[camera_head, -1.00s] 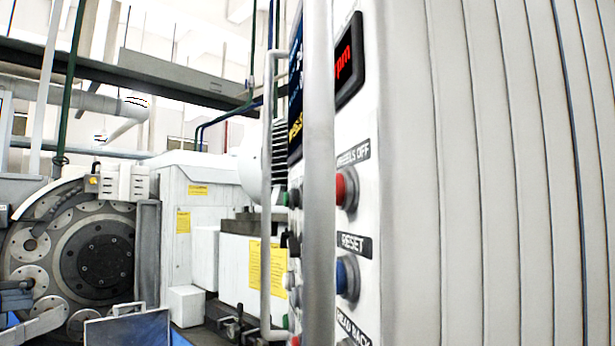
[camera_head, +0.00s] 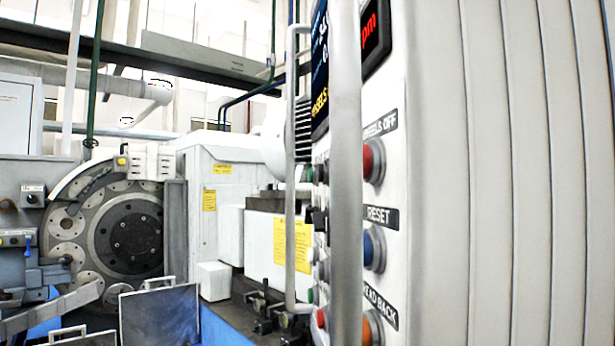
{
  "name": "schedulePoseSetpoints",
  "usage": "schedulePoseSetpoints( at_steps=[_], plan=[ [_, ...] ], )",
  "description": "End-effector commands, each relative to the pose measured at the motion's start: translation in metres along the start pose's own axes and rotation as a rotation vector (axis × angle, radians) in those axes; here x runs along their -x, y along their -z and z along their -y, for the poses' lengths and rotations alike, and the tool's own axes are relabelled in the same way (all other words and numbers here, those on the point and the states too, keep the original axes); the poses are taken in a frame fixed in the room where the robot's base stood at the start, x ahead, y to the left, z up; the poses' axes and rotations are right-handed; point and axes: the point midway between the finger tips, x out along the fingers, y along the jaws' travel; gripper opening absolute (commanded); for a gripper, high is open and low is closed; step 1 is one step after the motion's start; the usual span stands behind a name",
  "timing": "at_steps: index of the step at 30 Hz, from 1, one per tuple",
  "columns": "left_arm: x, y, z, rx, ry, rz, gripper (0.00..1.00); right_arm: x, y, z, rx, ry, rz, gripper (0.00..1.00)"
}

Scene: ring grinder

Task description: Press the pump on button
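The control panel (camera_head: 395,185) is seen at a steep slant in the head view. It carries a red button (camera_head: 374,160) under a WHEELS OFF label, a blue button (camera_head: 375,249) under RESET, and an orange button (camera_head: 373,328) by a label ending in "BACK", partly cut off. Farther along are a green button (camera_head: 307,173) and a small red button (camera_head: 320,318). No pump on label is readable, so I cannot tell which button it is. A vertical grey bar (camera_head: 346,190) hides part of the panel. Neither of my grippers is in view.
A second, thinner bar (camera_head: 291,170) stands at the panel's far side. A ribbed pale cover (camera_head: 500,180) fills the right. At the left are the grinder's round disc (camera_head: 130,240), a white housing (camera_head: 200,190) and grey plates with handles (camera_head: 160,315) low down.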

Motion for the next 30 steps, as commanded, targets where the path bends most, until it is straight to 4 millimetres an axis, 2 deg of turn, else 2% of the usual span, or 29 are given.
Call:
schedulePoseSetpoints(
  at_steps=[1, 5, 30],
  plan=[
    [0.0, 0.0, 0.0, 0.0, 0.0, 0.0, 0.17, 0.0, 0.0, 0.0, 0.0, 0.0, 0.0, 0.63],
    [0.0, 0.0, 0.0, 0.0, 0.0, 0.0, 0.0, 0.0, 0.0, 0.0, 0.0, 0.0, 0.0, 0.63],
    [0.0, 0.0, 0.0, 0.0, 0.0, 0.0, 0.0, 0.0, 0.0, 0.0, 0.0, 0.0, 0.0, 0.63]
  ],
)
